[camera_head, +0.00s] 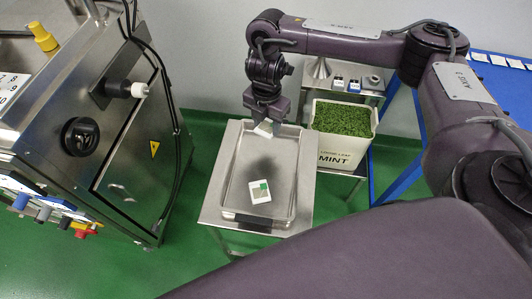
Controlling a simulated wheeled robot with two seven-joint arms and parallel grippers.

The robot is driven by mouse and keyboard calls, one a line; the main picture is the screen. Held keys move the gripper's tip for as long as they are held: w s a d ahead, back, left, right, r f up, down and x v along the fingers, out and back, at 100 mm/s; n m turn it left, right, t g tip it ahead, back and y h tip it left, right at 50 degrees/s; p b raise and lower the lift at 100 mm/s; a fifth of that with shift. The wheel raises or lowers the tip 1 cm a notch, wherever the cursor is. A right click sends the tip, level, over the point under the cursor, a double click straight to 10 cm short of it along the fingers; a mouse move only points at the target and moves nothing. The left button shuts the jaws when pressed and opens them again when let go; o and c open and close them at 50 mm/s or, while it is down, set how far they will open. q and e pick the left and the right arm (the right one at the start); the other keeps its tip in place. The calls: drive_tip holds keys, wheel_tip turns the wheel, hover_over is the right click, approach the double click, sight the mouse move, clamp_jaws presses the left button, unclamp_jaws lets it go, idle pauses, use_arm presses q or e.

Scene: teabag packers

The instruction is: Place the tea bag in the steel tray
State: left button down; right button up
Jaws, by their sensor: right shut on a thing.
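The steel tray (222,187) lies on a small steel stand in the middle of the view. A white tea bag with a green tag (259,191) lies flat in the tray's near half. My right gripper (266,125) is over the tray's far end, shut on a second white tea bag (263,130) that hangs beneath it, partly hidden by the fingers. I cannot tell exactly how high this bag is above the tray floor. My left gripper does not show.
A white bin of green mint leaves (342,153) stands right of the tray. Behind it is a steel shelf with a funnel (320,70) and small containers. A large steel machine (110,130) fills the left. A blue table (497,66) holds several white packets at the far right.

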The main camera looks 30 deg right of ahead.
drive_tip(key=b, duration=0.2)
hover_over(266, 155)
wheel_tip(266, 155, down, 7)
drive_tip(key=shift+f, duration=0.1)
drive_tip(key=shift+f+b, duration=0.35)
drive_tip(key=shift+f, duration=2.4)
drive_tip(key=shift+f+b, duration=0.15)
drive_tip(key=shift+b, duration=0.15)
drive_tip(key=o, duration=0.9)
drive_tip(key=shift+o, duration=0.2)
